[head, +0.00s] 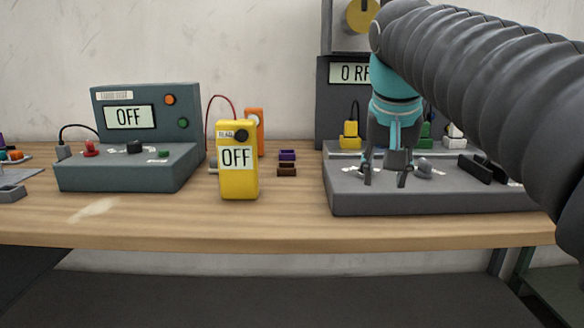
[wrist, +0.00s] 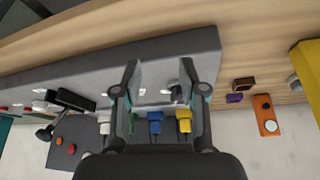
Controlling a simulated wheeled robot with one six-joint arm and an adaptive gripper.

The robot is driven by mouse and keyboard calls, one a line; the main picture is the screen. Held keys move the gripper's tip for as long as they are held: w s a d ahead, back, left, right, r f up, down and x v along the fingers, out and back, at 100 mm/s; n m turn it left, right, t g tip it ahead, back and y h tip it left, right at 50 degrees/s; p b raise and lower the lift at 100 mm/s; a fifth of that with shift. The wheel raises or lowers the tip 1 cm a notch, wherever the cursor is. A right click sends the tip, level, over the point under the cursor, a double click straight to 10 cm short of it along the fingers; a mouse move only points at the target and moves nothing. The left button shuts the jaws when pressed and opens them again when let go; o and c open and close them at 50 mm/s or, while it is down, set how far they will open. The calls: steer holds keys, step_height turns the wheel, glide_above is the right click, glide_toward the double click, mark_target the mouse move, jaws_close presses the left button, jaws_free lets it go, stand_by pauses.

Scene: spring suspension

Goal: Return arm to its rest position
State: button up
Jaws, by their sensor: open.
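My gripper (head: 386,178) hangs from my dark ribbed arm at the right of the head view, pointing down over the grey bench unit (head: 440,200). Its two dark fingers are apart with nothing held between them. In the wrist view my gripper (wrist: 156,75) shows both fingers spread, with the grey unit's top (wrist: 60,72) beyond them. Whether a fingertip touches the unit, I cannot tell. Part of the unit's display, reading "0 R", is hidden behind my arm.
A yellow meter (head: 238,182) reading OFF stands left of the unit. A green-grey instrument (head: 130,172), also OFF, is farther left. A yellow plug (head: 350,138) and other coloured plugs stand behind my gripper. The wooden table's front strip (head: 280,228) is clear.

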steer(key=s+f+n, duration=0.1)
steer(key=s+f, duration=0.7)
steer(key=f, duration=0.4)
steer(key=s+f+n+t+y, duration=0.1)
steer(key=s+f, duration=0.8)
steer(key=f, duration=0.4)
steer(key=shift+d+n, duration=0.15)
steer(key=shift+n, duration=0.25)
steer(key=shift+f, duration=0.1)
